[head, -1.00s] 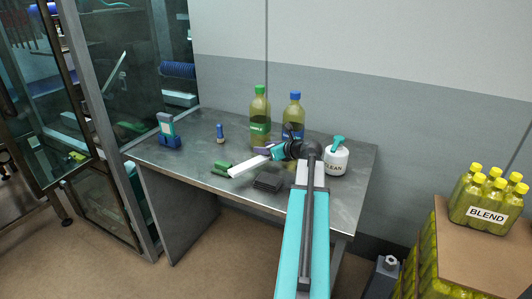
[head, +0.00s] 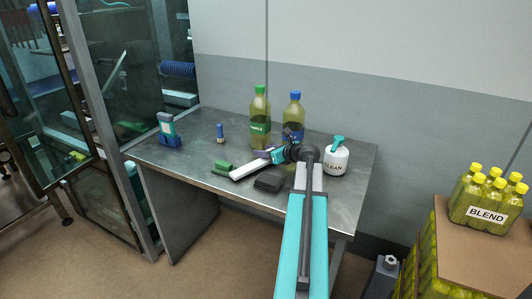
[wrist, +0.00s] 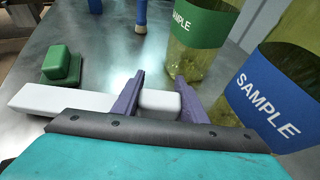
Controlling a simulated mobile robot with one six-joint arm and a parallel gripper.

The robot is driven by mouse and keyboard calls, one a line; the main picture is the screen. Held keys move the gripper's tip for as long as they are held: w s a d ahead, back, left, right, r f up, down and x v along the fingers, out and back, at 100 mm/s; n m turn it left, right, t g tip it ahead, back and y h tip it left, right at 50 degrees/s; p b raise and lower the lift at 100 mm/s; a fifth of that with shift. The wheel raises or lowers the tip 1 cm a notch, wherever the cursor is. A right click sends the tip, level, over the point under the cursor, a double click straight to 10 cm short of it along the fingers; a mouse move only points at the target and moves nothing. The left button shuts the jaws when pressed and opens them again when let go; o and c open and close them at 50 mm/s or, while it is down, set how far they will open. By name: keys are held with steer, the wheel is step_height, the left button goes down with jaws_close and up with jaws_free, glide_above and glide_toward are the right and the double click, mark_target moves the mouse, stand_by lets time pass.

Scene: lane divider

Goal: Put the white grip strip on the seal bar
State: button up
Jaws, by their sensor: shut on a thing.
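The white grip strip (head: 250,170) is a long, pale bar in my gripper (head: 266,156), low over the steel table. In the wrist view the two purple fingers of my gripper (wrist: 160,98) are closed on the right part of the white strip (wrist: 60,101), which sticks out to the left. Its left end lies close beside a green block with a raised knob (wrist: 62,66), also in the head view (head: 223,167). I cannot tell whether the strip touches the table or the green block. No part is clearly recognisable as the seal bar.
A dark block (head: 270,180) lies near the table's front edge. Two sample bottles, green-labelled (head: 260,110) and blue-labelled (head: 294,112), stand close behind my gripper. A white CLEAN container (head: 336,160) is at right. A blue-and-teal device (head: 167,132) and a small blue-topped item (head: 220,134) stand left.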

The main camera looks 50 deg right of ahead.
steer(key=shift+f, duration=0.4)
steer(key=shift+f, duration=0.1)
steer(key=o, duration=1.2)
steer(key=shift+o, duration=0.2)
steer(key=v, duration=1.2)
steer(key=shift+d+b, duration=0.1)
steer(key=shift+b, duration=0.2)
